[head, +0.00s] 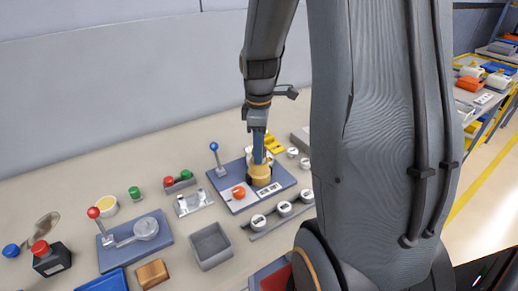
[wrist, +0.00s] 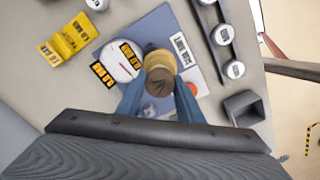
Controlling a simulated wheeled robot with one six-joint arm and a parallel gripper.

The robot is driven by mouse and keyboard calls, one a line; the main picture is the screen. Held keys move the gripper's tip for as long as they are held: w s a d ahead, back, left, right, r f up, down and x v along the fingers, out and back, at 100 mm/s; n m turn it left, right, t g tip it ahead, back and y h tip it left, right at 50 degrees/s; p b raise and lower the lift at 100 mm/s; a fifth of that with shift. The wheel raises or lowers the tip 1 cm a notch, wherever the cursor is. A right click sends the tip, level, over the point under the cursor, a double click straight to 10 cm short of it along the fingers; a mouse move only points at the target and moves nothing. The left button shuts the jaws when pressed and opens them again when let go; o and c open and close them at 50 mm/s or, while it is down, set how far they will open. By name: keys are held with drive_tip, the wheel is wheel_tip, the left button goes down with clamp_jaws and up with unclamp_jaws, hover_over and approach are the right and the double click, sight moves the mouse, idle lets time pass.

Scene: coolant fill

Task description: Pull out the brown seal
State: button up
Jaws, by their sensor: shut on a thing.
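The brown seal (wrist: 158,58) has a dark brown top and a tan body in the wrist view. It stands on a blue-grey panel (wrist: 150,25). My gripper (wrist: 160,78) is shut on it, one blue finger on each side. In the head view the tan seal (head: 260,177) shows directly below the blue fingers of my gripper (head: 259,158), on the same panel (head: 283,181). The seal's underside is hidden, so I cannot tell whether it touches the panel.
The panel also bears an orange knob (head: 238,192), a blue-balled lever (head: 215,150) and a round white gauge (wrist: 120,62) with dark labels. White-capped pots (head: 284,208) stand in front, near a grey open box (head: 210,244). A yellow block (wrist: 68,38) stands close by.

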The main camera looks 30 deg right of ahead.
drive_tip(key=shift+r+p, duration=1.9)
drive_tip(key=shift+r, duration=0.3)
